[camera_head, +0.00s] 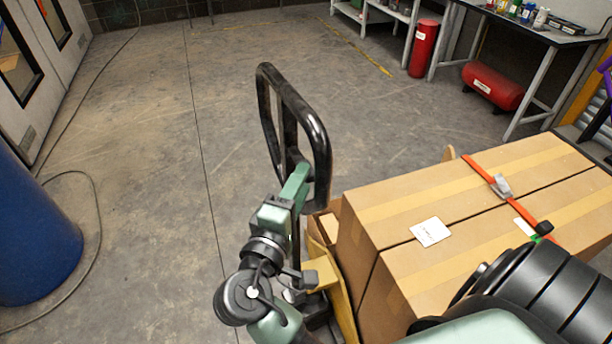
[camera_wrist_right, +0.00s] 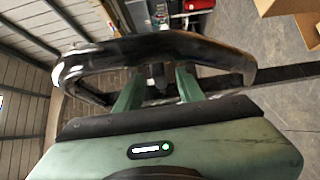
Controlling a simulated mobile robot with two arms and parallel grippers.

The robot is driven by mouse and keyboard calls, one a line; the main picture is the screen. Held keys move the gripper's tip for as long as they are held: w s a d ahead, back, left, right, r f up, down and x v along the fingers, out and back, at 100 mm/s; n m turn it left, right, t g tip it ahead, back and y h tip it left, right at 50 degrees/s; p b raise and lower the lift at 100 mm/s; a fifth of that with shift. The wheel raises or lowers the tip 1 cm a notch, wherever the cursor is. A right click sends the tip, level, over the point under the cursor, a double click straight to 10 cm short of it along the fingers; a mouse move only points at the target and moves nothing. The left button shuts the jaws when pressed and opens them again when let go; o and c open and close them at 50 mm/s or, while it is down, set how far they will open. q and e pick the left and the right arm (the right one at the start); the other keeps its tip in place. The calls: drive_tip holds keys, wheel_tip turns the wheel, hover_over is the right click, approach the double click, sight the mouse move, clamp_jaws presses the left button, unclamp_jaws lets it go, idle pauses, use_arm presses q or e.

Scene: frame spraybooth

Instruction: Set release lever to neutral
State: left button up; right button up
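The black loop handle (camera_head: 318,140) of a pallet truck stands upright left of the boxes in the head view. It also spans the right wrist view (camera_wrist_right: 215,52). My right gripper (camera_head: 299,180) is at the lower part of the loop. In the wrist view its two green fingers (camera_wrist_right: 158,85) are apart, reaching into the loop. A small dark part (camera_wrist_right: 158,74), possibly the release lever, shows between the fingers, with no clear contact. The lever's setting cannot be told. It is hidden behind the gripper in the head view. My left gripper is not in view.
Strapped cardboard boxes (camera_head: 440,200) lie close to the right of the handle. A blue drum (camera_head: 35,235) stands at the left. A red cylinder (camera_head: 423,48), a red tank (camera_head: 492,86) and a workbench (camera_head: 520,32) are at the back right.

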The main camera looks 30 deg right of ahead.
drive_tip(key=v, duration=0.4)
drive_tip(key=shift+b, duration=0.4)
